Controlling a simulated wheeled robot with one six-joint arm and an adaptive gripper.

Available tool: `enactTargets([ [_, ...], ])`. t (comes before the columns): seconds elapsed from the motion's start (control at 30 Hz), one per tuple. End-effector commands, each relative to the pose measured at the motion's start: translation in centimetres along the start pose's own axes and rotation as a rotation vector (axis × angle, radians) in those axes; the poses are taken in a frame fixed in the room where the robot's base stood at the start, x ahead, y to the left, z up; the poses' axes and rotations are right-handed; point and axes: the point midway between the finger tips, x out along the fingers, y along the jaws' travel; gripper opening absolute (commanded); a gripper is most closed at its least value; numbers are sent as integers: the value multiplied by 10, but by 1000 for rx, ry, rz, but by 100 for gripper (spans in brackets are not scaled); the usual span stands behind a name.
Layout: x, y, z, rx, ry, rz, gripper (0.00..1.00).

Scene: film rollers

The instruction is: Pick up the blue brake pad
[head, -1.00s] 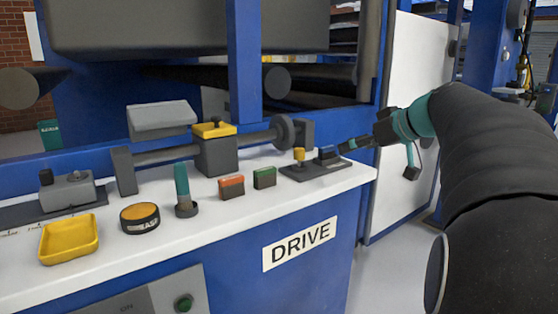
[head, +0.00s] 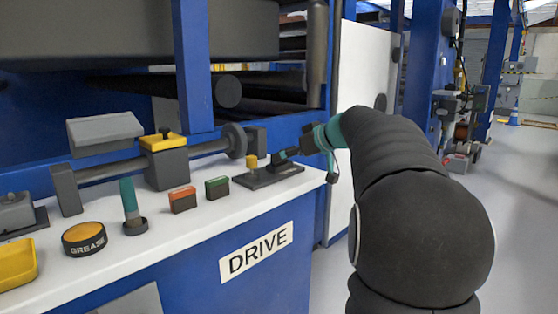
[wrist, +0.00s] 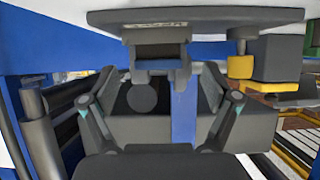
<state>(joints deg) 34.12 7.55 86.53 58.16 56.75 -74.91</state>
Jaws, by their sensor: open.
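The gripper partly hides that end. In the wrist view the fingers of my gripper (wrist: 160,85) are spread wide, with nothing visibly held. A dark bracket (wrist: 160,52) lies ahead between them, under a pale-labelled grey plate edge. An upright blue strip behind the fingers looks like machine frame.
The white bench also holds a red-topped block (head: 183,201), a green-topped block (head: 217,188), a teal-handled tool (head: 130,203), a grease tin (head: 84,239) and a yellow tray (head: 15,262). A yellow knob (head: 252,161) stands on the dark plate. Blue machine posts rise behind.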

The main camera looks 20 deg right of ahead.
Motion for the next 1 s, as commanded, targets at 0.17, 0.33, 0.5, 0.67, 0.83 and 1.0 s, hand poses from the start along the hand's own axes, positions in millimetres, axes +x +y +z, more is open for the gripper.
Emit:
enactTargets([
  [0.17,25,2,-9,-1,-2,-4,88],
  [0.33,42,2,-8,0,-1,-2,88],
  [0.5,43,2,-7,0,0,-1,88],
  [0.67,43,2,-7,0,0,-1,57],
  [0.83,43,2,-7,0,-1,-1,17],
  [1.0,43,2,-7,0,0,-1,17],
])
